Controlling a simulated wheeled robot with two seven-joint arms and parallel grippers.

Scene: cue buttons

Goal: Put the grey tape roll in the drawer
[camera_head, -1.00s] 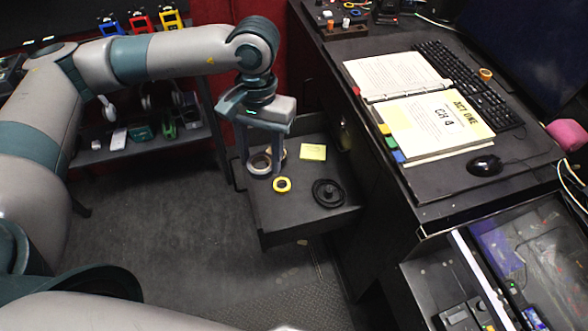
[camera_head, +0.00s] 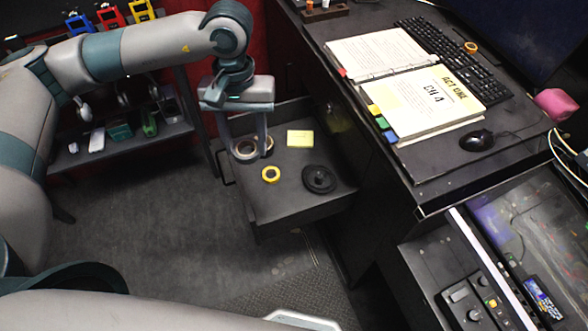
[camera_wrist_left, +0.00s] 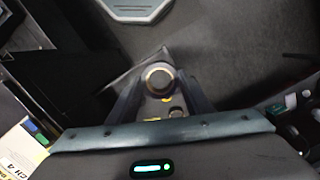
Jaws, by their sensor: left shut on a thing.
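My left gripper (camera_head: 247,151) points down at the back left part of the open drawer (camera_head: 285,206). It is shut on the grey tape roll (camera_head: 244,156), a grey ring with a pale core. The roll also shows between the fingers in the left wrist view (camera_wrist_left: 159,72). I cannot tell whether the roll touches the drawer floor. A tan ring shows just behind it, partly hidden by a finger. My right gripper is not in view.
The desk (camera_head: 440,185) stands to the right, with an open binder (camera_head: 385,50). A low shelf (camera_head: 130,145) stands at the left.

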